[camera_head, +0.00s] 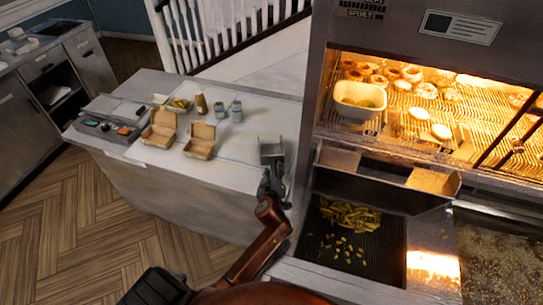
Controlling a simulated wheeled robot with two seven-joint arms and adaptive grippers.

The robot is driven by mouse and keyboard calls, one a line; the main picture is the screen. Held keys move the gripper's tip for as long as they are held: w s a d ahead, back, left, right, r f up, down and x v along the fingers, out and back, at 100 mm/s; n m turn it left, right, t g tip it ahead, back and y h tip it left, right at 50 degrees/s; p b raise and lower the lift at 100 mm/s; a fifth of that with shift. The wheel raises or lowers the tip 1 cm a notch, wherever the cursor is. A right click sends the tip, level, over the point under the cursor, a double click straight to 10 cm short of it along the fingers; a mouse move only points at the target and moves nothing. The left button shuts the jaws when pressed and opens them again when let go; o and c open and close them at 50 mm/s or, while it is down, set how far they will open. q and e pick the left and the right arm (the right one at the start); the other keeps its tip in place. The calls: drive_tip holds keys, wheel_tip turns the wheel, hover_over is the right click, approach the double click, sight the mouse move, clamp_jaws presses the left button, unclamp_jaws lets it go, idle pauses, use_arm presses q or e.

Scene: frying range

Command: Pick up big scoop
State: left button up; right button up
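The big scoop (271,151) is a grey metal pan with raised side walls, at the right end of the white counter. My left gripper (272,182) is at its near end, at the tip of my reddish-brown arm, and appears shut on its handle. The fingers are small and dark here, and the handle is mostly hidden by them. The scoop's open end points away from me, over the counter's right edge. My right gripper is not in view.
To the right, fries (348,216) lie in a dark bin below the lit warming shelf (480,118). A fryer (495,262) is at lower right.

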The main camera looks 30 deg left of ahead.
use_arm(q)
clamp_jaws()
idle(0.7)
